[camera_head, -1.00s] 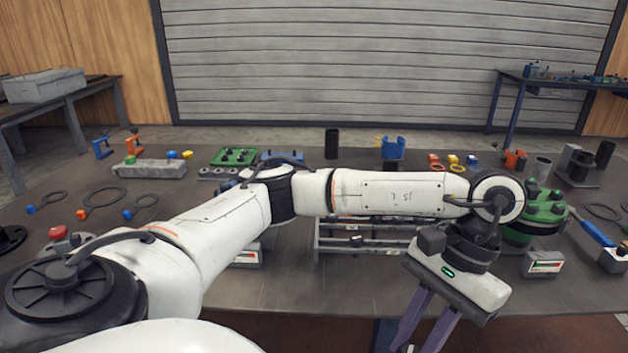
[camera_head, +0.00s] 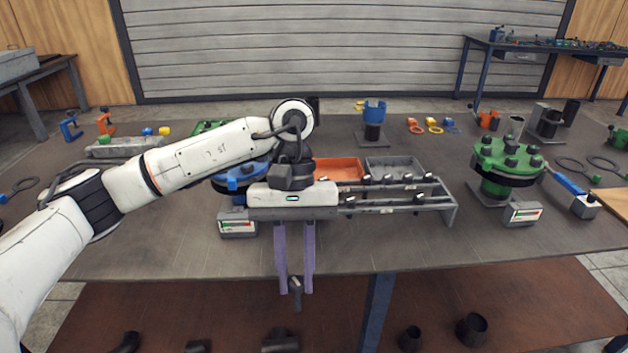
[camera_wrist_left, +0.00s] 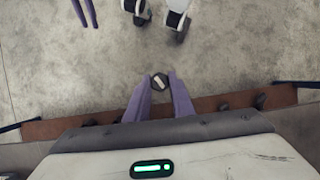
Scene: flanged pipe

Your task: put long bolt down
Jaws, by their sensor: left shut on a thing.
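My left gripper (camera_head: 295,290) points down in front of the table's near edge, at the left end of the grey bolt rack (camera_head: 447,208). Its purple fingers are shut on the long bolt (camera_head: 296,287), whose dark grey head and shank show at the fingertips. The long bolt (camera_wrist_left: 159,82) also shows between the fingers in the left wrist view. Several dark bolts stand in the rack, and the left gripper's body hides the rack's left part. Purple fingers of my right gripper (camera_wrist_left: 90,26) show at the top left of the wrist view, apart and empty.
Behind the rack are an orange bin (camera_head: 338,168) and a grey bin (camera_head: 395,162). A blue flange (camera_head: 236,181) stands to the left, partly behind my arm, and a green flanged pipe (camera_head: 505,165) to the right. Bare tabletop (camera_head: 400,245) lies before the rack.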

